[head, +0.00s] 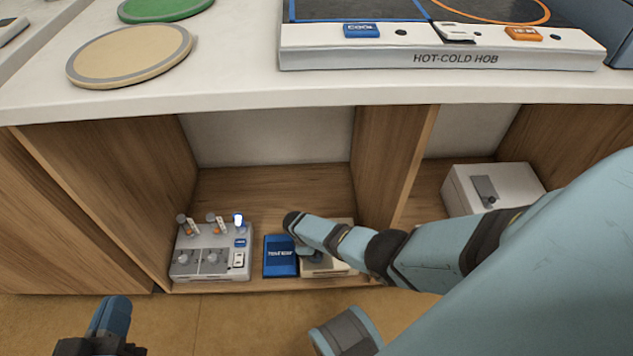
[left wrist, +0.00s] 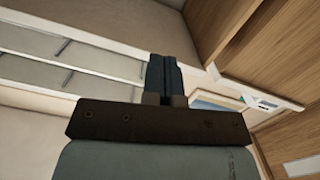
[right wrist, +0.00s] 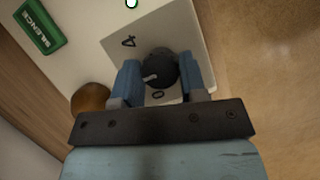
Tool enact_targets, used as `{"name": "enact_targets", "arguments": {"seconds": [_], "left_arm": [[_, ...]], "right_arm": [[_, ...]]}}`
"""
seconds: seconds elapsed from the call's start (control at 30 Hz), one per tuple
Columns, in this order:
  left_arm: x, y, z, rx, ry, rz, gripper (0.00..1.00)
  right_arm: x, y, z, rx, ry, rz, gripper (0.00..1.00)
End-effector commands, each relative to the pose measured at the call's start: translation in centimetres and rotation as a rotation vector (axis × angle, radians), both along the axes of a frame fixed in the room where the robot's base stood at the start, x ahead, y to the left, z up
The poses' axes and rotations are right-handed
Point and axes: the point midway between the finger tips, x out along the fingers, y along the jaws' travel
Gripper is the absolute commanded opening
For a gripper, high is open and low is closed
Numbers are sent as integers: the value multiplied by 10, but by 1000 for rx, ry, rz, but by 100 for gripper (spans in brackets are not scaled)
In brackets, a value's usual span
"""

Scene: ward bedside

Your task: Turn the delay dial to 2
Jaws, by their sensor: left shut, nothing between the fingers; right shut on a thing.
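The dial (right wrist: 160,72) is a round black knob with a pale pointer mark, on a light grey plate (right wrist: 190,35). In the right wrist view the mark points to the left and slightly down. A "4" shows above left of the dial and a "0" below it; no 2 is visible. My right gripper (right wrist: 159,63) is shut on the dial, one blue finger on each side. In the head view my right arm hides the dial and most of its beige device (head: 325,268). My left gripper (head: 110,318) is shut and empty at the lower left, away from the shelf.
A green SILENCE button (right wrist: 38,28) and a brown round knob (right wrist: 91,97) sit near the dial. A blue box (head: 281,256) and a grey unit with knobs (head: 212,262) stand left of my right arm. The counter (head: 230,85) overhangs the shelf.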

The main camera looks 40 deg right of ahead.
Motion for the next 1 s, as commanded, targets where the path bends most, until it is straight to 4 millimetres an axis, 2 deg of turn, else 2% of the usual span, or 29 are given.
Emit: {"name": "enact_targets", "arguments": {"seconds": [0.1, 0.13, 0.23, 0.5, 0.63, 1.0], "left_arm": [[0, 0, 0, -3, 0, 2, 0], [0, 0, 1, -3, 0, 2, 0], [0, 0, 1, -5, 0, 3, 0], [0, 0, 1, -4, 1, 3, 0], [1, 1, 10, -7, -11, 7, 0], [-2, 6, 79, -109, -199, 72, 0]], "right_arm": [[-1, 0, 0, 0, 2, 1, 15], [-1, 0, 0, 0, 2, 1, 41], [-1, 0, 0, 0, 2, 1, 63], [0, 0, 1, 0, 0, 1, 63], [3, 2, 11, 0, -1, 1, 63], [24, 23, 87, 1, -1, 2, 63]]}}
